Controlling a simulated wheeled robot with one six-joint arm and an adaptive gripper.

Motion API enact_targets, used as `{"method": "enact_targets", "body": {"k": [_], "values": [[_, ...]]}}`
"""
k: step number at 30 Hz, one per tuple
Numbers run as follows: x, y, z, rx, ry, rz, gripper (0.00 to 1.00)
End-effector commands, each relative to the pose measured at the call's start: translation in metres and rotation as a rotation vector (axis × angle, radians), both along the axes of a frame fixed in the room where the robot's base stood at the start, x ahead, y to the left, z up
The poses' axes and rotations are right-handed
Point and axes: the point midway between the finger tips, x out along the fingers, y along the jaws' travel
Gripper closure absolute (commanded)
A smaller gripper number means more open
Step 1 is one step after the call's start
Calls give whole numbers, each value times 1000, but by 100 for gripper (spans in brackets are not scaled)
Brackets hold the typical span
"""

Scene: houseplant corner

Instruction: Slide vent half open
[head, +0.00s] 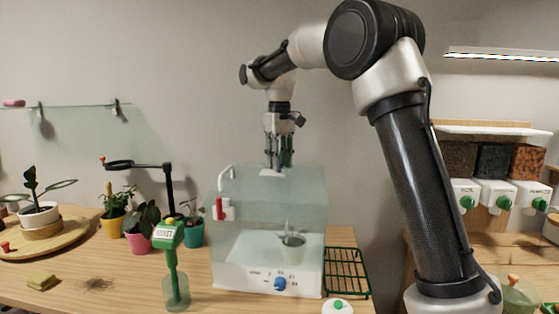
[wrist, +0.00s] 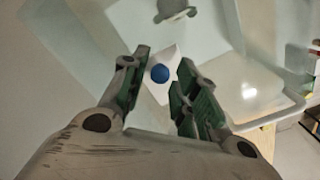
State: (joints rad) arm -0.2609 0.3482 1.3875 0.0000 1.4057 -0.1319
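The clear propagator box (head: 240,262) stands on the table in the head view, with a pale lid. The vent slider is a small white plate (head: 271,173) on the lid; in the wrist view it shows as a white piece (wrist: 171,58) with a blue round knob (wrist: 160,73). My gripper (head: 279,163) points straight down just over the lid at the vent. In the wrist view its green-padded fingers (wrist: 165,63) are apart, on either side of the knob, with gaps showing. Contact with the vent cannot be told. The vent's opening is not clearly visible.
A red-and-white fitting (head: 222,208) sits on the box's left side. A green moisture meter (head: 172,250) stands in front left, and a black-armed magnifier (head: 140,165) behind. A potted plant (head: 292,247) is inside the box. A green wire rack (head: 346,272) lies to the right.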

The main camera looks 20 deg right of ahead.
Motion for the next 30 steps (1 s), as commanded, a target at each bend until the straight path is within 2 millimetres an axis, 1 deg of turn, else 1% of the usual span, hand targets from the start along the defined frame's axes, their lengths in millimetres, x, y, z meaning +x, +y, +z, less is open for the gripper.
{"method": "enact_targets", "body": {"k": [1, 3, 4, 11, 18, 26, 27, 29, 30], "values": [[0, 0, 0, 0, 0, 0, 85], [0, 0, 0, 0, 0, 0, 98], [0, 0, 0, 0, 0, 0, 100], [-1, -2, 0, 0, 0, -1, 100], [-13, -32, 0, 0, 1, -3, 100], [-13, -32, 1, 0, -1, 0, 100], [-13, -32, 1, 0, -1, 0, 78], [-13, -32, 1, 0, -1, 0, 67], [-13, -32, 1, 0, -1, 0, 60]]}}
